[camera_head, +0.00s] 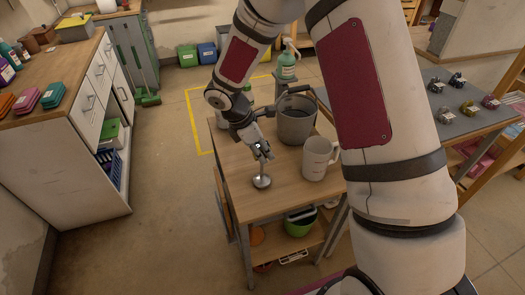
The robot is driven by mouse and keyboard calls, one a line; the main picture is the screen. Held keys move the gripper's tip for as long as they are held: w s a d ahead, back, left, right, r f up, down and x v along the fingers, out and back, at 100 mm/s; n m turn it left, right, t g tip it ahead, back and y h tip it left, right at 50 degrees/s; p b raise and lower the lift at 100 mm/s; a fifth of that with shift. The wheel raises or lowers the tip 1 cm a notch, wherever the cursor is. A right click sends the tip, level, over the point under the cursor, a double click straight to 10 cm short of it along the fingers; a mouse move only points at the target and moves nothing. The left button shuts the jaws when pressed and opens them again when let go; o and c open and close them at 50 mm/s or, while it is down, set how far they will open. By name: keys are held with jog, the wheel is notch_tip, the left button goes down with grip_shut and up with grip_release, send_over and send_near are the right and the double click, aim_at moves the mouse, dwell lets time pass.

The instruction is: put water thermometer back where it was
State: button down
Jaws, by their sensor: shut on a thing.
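The water thermometer (261,182), a small silvery piece with a round disc-like lower end and a thin stem, is over the near left part of the wooden cart top (280,205). Its disc is low; I cannot tell whether it touches the wood. My gripper (262,155) is above the disc, pointing down, and is shut on the upper part of the stem. The fingers hide the top of the stem.
A white measuring jug (316,160) stands right of the thermometer. A grey bucket (295,121) stands behind it, and a green spray bottle (287,66) farther back. The cart's front left top is clear. A drawer cabinet (85,110) stands left, across open floor.

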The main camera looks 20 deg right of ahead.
jog(key=shift+f, duration=0.3)
jog(key=shift+f, duration=0.15)
jog(key=c, duration=1.3)
grip_release()
